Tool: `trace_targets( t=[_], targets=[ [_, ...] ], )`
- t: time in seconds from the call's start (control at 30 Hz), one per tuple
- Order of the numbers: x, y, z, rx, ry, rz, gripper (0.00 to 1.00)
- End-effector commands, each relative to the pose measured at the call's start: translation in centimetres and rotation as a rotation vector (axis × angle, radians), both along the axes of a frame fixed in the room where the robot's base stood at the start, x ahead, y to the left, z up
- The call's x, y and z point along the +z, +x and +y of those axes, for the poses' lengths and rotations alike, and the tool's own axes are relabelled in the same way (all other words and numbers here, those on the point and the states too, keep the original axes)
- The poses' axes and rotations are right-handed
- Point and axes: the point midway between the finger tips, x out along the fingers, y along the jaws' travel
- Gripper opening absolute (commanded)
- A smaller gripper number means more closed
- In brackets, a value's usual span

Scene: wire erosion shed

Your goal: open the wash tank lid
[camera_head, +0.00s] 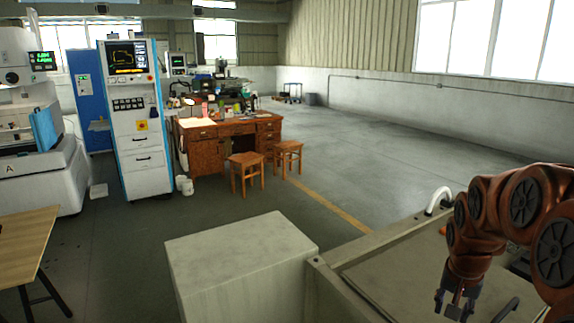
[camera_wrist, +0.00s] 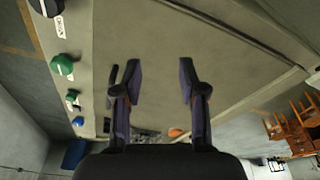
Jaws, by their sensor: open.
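The wash tank (camera_head: 330,288) is a pale beige box at the lower right of the head view. Its flat lid (camera_head: 395,268) lies level inside the rim and looks shut. In the wrist view the lid (camera_wrist: 225,50) fills much of the picture, with a dark seam along one side. A dark bar, perhaps a handle (camera_head: 506,309), shows beside my gripper; which part it belongs to I cannot tell. My gripper (camera_head: 457,303) points down over the lid. In the wrist view its two fingers (camera_wrist: 159,78) are apart with nothing between them.
A white curved pipe (camera_head: 438,199) rises at the tank's far edge. Green knobs (camera_wrist: 62,65) and a dark labelled knob (camera_wrist: 46,6) line one side. A pale block (camera_head: 240,262) stands left of the tank. A wooden desk (camera_head: 205,150) and stools are farther off. Open floor lies beyond.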

Motion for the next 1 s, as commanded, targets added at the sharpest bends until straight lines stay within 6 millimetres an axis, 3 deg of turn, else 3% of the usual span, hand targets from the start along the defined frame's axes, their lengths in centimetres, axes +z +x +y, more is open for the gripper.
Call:
trace_targets(
  t=[0.2,0.5,0.8,1.0],
  targets=[
    [0.5,-4.5,6.5,0.160,0.029,0.073,0.41],
    [0.4,-12.1,13.5,0.368,0.070,0.177,0.41],
    [-0.4,-20.5,18.1,0.561,0.113,0.277,0.41],
    [-1.1,-24.3,19.6,0.645,0.135,0.322,0.41]
  ],
)
